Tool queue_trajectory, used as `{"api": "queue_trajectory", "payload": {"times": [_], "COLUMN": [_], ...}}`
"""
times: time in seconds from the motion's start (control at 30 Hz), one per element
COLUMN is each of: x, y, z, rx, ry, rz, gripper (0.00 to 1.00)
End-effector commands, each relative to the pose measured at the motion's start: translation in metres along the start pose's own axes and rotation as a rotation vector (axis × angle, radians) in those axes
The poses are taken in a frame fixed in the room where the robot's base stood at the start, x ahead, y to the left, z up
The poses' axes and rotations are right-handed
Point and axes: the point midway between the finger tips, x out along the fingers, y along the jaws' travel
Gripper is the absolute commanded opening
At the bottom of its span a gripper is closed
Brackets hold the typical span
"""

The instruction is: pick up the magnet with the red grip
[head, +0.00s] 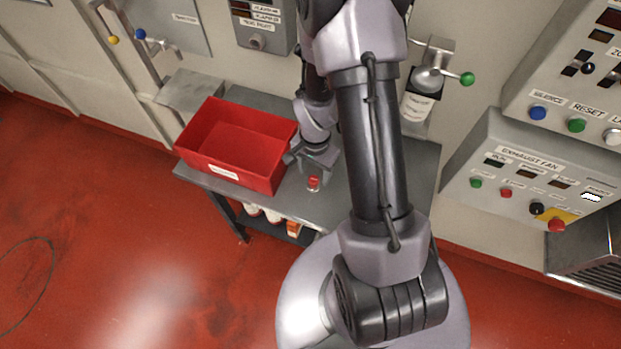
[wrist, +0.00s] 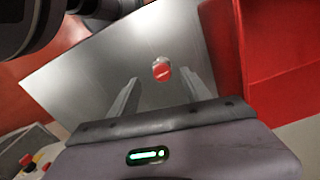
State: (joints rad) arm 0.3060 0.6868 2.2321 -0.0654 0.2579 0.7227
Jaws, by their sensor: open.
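The magnet with the red grip (head: 313,183) stands on the grey table, just right of the red bin. In the wrist view the magnet (wrist: 162,71) shows its round red grip with a pale rim. My gripper (head: 310,168) is right beside the magnet in the head view. In the wrist view my gripper (wrist: 162,94) is open, with one finger on each side and the magnet between their lines, slightly beyond the tips. I see no contact. Whether the fingertips are level with the magnet is hard to tell.
The red bin (head: 222,167) stands left of my gripper; its wall (wrist: 278,42) is close on the right in the wrist view. The grey table (head: 278,204) is bare around the magnet. Wall panels with buttons (head: 540,175) and a green-knobbed lever (head: 466,79) are to the right.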

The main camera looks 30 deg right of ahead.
Motion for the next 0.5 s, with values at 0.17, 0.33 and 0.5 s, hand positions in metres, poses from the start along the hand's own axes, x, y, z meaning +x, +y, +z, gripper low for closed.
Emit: {"api": "queue_trajectory", "payload": {"times": [0.17, 0.33, 0.5], "x": [0.023, 0.057, 0.066], "y": [-0.001, -0.004, -0.004], "z": [-0.001, -0.005, -0.006], "rx": [0.0, 0.0, -0.001], "ry": [-0.001, -0.002, 0.0], "rz": [0.001, 0.001, 0.0], "gripper": [0.57, 0.57, 0.57]}}
